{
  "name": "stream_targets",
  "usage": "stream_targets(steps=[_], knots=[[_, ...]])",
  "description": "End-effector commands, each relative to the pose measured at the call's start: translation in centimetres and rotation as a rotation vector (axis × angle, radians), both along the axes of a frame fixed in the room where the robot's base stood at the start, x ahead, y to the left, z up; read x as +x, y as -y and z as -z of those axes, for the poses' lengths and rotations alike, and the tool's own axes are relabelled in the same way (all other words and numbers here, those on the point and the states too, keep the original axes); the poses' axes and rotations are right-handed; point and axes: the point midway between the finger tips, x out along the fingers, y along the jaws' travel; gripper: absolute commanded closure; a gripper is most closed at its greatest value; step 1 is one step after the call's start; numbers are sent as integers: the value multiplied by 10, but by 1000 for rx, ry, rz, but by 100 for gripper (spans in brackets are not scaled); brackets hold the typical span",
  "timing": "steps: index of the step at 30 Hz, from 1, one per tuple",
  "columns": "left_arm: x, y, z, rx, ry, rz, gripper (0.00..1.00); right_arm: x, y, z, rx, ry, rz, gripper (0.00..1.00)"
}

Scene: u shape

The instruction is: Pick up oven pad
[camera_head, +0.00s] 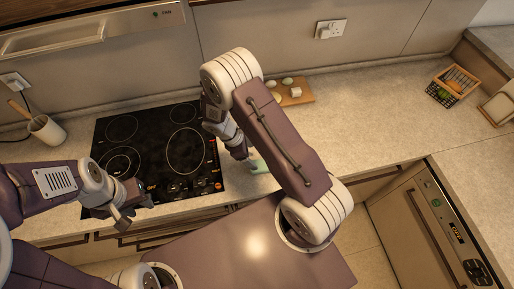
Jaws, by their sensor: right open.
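A small pale teal cloth-like piece, which looks like the oven pad (259,166), lies on the worktop just right of the hob. My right arm hides much of it. My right gripper (240,153) is open, pointing down just left of the pad; I cannot tell whether it touches it. My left gripper (134,213) is over the front edge of the hob, with its fingers apart and nothing between them.
The black hob (143,138) is left of the pad. A wooden board (303,94) with small items stands behind my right arm. A utensil pot (47,130) is at far left, a wooden crate (455,82) at far right. The worktop (375,120) between is clear. An oven (420,225) is below at right.

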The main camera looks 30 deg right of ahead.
Motion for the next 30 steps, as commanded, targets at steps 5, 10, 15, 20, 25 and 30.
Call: stream_targets(steps=[5, 10, 15, 20, 25, 30], knots=[[0, 0, -10, 0, 0, 0, 64, -4, 10, 23, -1, -4, 4, 20], [0, 0, -11, 0, 1, 0, 64, -5, 14, 36, 1, 0, 4, 20], [0, 0, -23, 0, 1, 0, 64, -6, 19, 48, 0, -4, 5, 20], [0, 0, -34, 0, 1, 0, 64, -6, 27, 73, 0, -3, 4, 20], [0, 0, -35, 0, 1, 0, 64, -7, 31, 85, 1, 1, 4, 20], [0, 0, -34, 0, 1, 0, 64, -6, 31, 86, 1, 1, 4, 23]])
